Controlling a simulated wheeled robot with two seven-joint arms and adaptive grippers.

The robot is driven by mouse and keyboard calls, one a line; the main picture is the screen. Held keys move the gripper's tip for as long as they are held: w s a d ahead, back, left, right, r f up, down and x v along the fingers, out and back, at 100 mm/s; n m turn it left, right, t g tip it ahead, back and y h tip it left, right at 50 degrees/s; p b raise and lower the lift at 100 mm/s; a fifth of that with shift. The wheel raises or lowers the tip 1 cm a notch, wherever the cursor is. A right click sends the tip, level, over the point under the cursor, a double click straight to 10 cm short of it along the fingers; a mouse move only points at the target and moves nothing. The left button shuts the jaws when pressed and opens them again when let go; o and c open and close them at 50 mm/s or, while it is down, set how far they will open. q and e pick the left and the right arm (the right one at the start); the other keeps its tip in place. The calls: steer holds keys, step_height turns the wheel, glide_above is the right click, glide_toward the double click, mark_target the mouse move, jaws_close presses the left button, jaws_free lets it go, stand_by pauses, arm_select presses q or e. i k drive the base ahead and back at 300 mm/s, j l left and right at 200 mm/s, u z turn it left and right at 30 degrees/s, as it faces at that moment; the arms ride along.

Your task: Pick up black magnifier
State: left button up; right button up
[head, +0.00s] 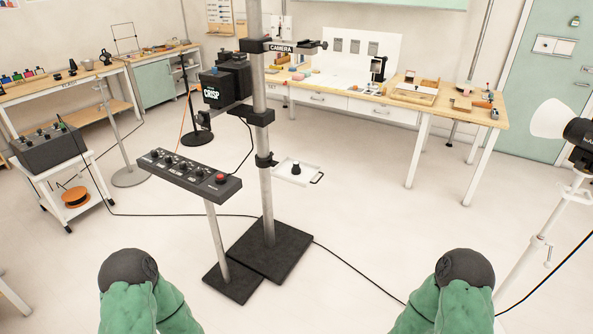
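A small black object (296,168) stands on a white tray (291,180) fixed to the tall grey pole. It may be the black magnifier, but it is too small to tell. Another small dark item (105,57) stands on the left workbench, and I cannot tell what it is. Only green and dark grey parts of my two arms show at the bottom edge. Neither of my grippers is in view, so I cannot see whether they hold anything.
The pole (264,190) carries a black CRISP box (226,82) and stands on a dark base plate (276,249). A button panel (189,175) stands in front on its own post. Black cables cross the floor. Workbenches line the back. Floor at right is mostly open.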

mark_target(295, 169)
steer(key=i+l+u, duration=0.1)
steer(key=u, duration=0.35)
steer(key=i+l+u, duration=0.2)
steer(key=u, duration=0.25)
steer(key=i+l+u, duration=0.15)
steer(key=u, duration=0.3)
steer(key=l, duration=0.1)
